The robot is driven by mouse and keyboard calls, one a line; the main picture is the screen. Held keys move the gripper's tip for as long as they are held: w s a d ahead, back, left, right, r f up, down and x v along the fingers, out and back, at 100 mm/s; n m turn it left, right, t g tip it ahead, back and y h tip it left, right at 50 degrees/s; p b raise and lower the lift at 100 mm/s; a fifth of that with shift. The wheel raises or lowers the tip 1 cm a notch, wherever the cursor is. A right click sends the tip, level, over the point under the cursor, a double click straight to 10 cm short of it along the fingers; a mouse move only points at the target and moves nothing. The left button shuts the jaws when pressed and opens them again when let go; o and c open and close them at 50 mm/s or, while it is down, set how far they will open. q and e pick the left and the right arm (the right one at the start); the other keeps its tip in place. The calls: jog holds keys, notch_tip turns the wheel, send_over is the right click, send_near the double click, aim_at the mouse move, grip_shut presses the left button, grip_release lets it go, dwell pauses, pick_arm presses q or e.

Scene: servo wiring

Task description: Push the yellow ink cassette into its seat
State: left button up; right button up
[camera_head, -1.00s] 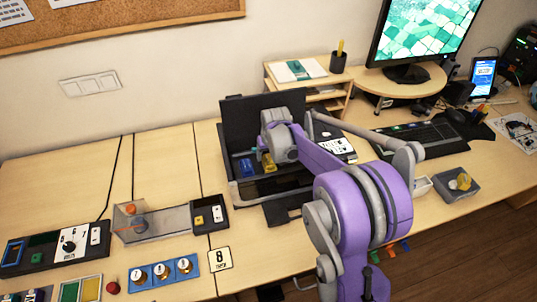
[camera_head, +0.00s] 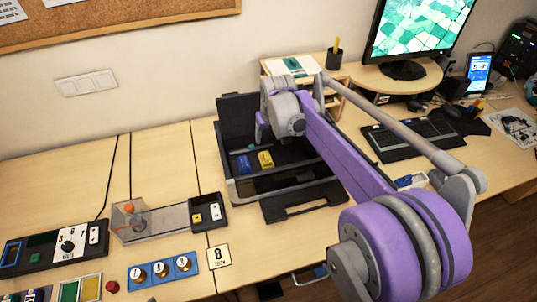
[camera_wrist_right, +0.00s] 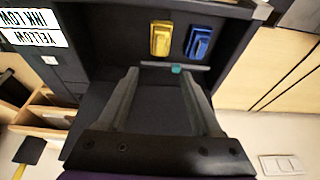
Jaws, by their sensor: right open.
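The yellow ink cassette (camera_head: 265,160) stands in the open black printer (camera_head: 234,188), to the right of a blue cassette (camera_head: 244,164). In the right wrist view the yellow cassette (camera_wrist_right: 161,40) is left of the blue one (camera_wrist_right: 199,40), and I cannot tell whether it sits fully down. My right gripper (camera_wrist_right: 157,75) is open and empty, with its two fingers apart and short of the cassettes. In the head view it is near the raised lid, above and behind the cassettes, its fingers mostly hidden by the wrist. My left gripper is not in view.
A label reading "INK LOW YELLOW" (camera_wrist_right: 32,28) shows on the printer in the wrist view. A wooden shelf (camera_head: 325,98) stands behind the printer at right. A clear-covered box (camera_head: 160,220) and a knob panel (camera_head: 162,271) lie to the left.

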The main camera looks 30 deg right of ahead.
jog(key=s+a+f+n, duration=0.1)
jog(key=s+a, duration=0.3)
jog(key=s, duration=0.4)
jog(key=s+a+f+n+t, duration=0.1)
jog(key=s+a+f, duration=0.3)
jog(key=s, duration=0.5)
jog(key=s+a+f+y, duration=0.1)
jog(key=s+a+f, duration=0.1)
jog(key=s+a, duration=0.4)
jog(key=shift+s+f+n+t, duration=0.25)
jog(key=shift+s+n+t, duration=0.15)
jog(key=shift+s, duration=0.75)
jog(key=shift+c, duration=0.2)
